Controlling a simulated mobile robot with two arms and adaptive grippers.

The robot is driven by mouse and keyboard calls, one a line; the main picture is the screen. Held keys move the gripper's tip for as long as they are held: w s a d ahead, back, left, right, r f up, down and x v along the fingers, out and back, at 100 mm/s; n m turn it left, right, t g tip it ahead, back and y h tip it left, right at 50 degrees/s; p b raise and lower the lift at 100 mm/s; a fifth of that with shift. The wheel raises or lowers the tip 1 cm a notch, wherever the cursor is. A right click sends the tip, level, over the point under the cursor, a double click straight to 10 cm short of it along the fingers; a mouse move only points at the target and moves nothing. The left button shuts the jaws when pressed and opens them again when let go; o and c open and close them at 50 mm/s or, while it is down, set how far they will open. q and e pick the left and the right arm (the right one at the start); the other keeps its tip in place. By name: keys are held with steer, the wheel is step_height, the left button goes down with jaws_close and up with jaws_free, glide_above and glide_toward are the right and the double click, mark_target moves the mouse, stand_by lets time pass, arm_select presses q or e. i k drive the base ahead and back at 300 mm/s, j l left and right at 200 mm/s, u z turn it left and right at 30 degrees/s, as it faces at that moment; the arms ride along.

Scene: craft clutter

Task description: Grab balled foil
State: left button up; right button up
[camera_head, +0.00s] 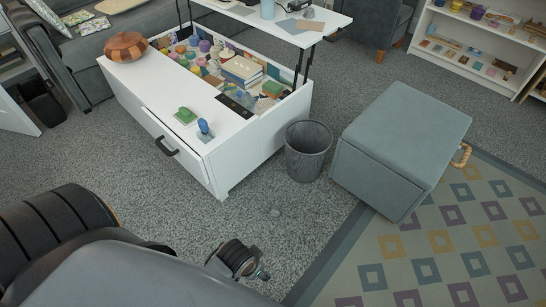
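A small, pale grey, crumpled-looking lump (276,212) lies on the grey carpet, in front of the white table and left of the patterned rug. It may be the balled foil, but it is too small to be sure. It lies alone with nothing touching it. Neither of my grippers shows in the head view, and I see nothing being held.
A white lift-top coffee table (206,162) full of craft items stands behind the lump. A dark wire bin (307,152) and a grey-green ottoman (395,140) are to its right. The patterned rug (420,245) lies at lower right. The carpet around the lump is clear.

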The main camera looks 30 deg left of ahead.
mark_target(275, 213)
steer(key=u, duration=0.95)
steer(key=j+z, duration=0.1)
steer(key=i+j, duration=0.05)
